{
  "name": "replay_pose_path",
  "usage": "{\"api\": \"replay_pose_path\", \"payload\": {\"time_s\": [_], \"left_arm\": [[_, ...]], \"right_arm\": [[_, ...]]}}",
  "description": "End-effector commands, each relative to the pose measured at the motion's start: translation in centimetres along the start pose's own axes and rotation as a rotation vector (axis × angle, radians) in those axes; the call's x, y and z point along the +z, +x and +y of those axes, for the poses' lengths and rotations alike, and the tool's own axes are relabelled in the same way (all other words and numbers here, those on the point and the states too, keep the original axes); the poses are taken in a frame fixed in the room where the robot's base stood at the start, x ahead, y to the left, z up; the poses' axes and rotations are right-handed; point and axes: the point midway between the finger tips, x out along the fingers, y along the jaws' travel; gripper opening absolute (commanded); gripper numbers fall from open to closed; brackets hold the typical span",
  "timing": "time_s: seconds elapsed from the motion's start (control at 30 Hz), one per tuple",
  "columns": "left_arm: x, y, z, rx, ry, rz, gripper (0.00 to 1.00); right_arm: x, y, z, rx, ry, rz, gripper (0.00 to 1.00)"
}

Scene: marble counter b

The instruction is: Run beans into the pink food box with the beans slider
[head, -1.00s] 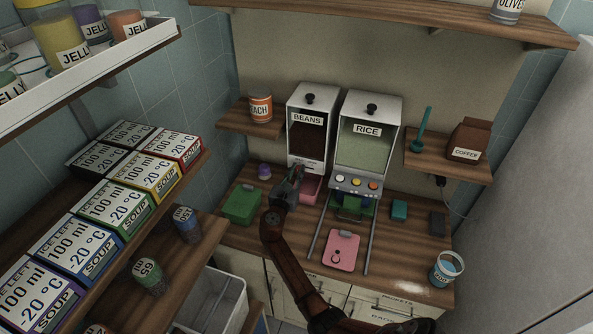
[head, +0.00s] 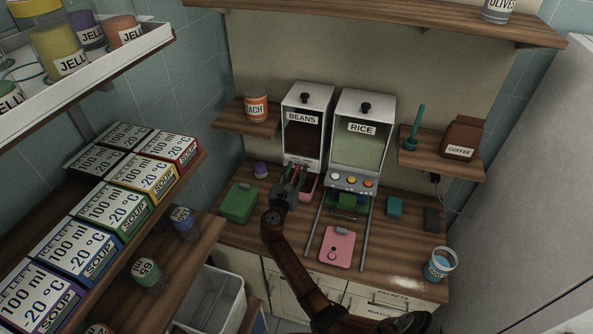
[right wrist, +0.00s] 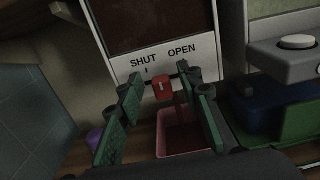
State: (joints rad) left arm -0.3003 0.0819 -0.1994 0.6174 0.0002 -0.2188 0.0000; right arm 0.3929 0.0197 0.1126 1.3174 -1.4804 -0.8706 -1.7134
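The beans dispenser (head: 304,131) stands against the back wall, its window dark. Its red slider knob (right wrist: 162,89) shows in the right wrist view, below and between the SHUT and OPEN labels; its exact setting is hard to tell. My right gripper (head: 294,172) is at the dispenser's base. In the right wrist view its green-padded fingers (right wrist: 160,86) stand apart, one on each side of the knob, with gaps visible. The pink food box (right wrist: 184,139) sits uncovered under the dispenser, partly hidden by the gripper; its contents are unclear. My left gripper is out of view.
The rice dispenser (head: 362,140) stands right of the beans, with buttons and a green box (head: 346,205) below. A pink lid (head: 338,247) lies in front. A closed green box (head: 239,203) is at left. Soup boxes (head: 111,207) fill the left shelf.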

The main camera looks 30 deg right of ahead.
Motion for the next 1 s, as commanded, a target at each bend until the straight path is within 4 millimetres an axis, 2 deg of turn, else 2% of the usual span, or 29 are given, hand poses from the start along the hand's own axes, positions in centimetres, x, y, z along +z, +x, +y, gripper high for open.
{"api": "replay_pose_path", "payload": {"time_s": [0.17,0.4,0.6,0.8,1.0], "left_arm": [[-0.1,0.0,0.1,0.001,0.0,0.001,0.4],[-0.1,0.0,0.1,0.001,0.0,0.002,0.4],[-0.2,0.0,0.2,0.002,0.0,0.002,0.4],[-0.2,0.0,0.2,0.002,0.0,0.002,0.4],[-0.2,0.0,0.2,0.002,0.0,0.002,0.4]], "right_arm": [[-0.1,-1.8,0.0,0.001,0.001,0.002,0.33],[-0.2,-6.8,0.0,0.001,0.001,0.003,0.33],[-0.1,-10.2,0.0,0.0,-0.001,0.002,0.33],[-0.1,-11.8,0.0,0.0,0.0,0.001,0.33],[0.0,-12.0,0.0,0.0,-0.001,0.0,0.33]]}}
